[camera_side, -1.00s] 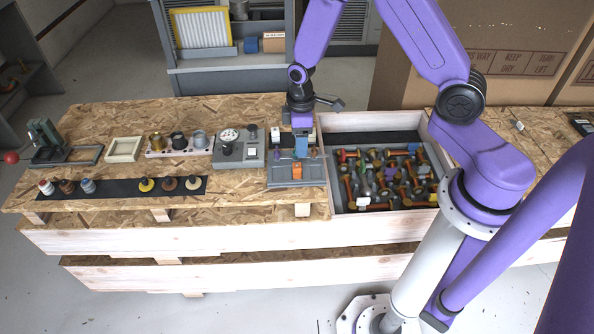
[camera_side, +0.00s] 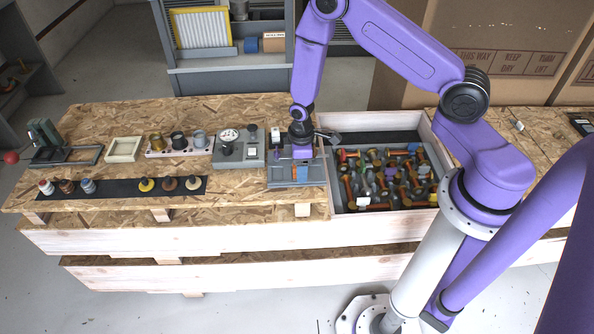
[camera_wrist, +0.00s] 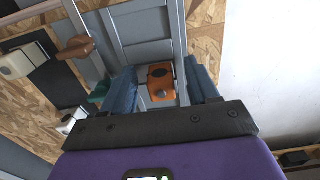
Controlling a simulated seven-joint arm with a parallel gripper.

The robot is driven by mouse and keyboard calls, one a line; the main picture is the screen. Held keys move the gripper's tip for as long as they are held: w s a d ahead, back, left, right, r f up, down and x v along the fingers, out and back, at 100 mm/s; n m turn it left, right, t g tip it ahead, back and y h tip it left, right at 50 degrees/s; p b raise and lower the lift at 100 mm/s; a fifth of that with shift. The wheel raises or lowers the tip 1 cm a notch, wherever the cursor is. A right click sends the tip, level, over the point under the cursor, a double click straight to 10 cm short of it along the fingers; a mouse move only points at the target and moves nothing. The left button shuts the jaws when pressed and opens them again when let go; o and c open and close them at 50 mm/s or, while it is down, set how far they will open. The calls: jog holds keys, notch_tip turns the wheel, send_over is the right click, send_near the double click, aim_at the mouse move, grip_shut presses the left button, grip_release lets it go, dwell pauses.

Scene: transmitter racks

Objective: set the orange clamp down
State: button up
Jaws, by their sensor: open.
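The orange clamp (camera_wrist: 161,80) shows in the wrist view on the grey rack (camera_wrist: 142,25), between the two blue fingers of my gripper (camera_wrist: 162,88). The fingers are apart, with a visible gap on each side of the clamp. In the side view my gripper (camera_side: 300,172) is low over the grey rack (camera_side: 280,183), just left of the bin. I cannot make out the clamp there; the gripper hides much of the rack.
A bin (camera_side: 383,207) of mixed coloured parts stands right of the rack. A grey gauge unit (camera_side: 240,153) is to its left. In the wrist view a brown knob (camera_wrist: 76,48), white blocks (camera_wrist: 22,61) and a green piece (camera_wrist: 98,92) are left of the fingers.

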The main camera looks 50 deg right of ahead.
jog(key=shift+f, duration=0.3)
grip_shut()
jog(key=shift+r, duration=0.15)
jog(key=shift+r, duration=0.6)
jog(key=s+r, duration=1.1)
jog(key=s, duration=0.2)
jog(key=shift+s+d+r, duration=0.25)
jog(key=shift+s+d, duration=0.05)
jog(key=shift+s, duration=0.05)
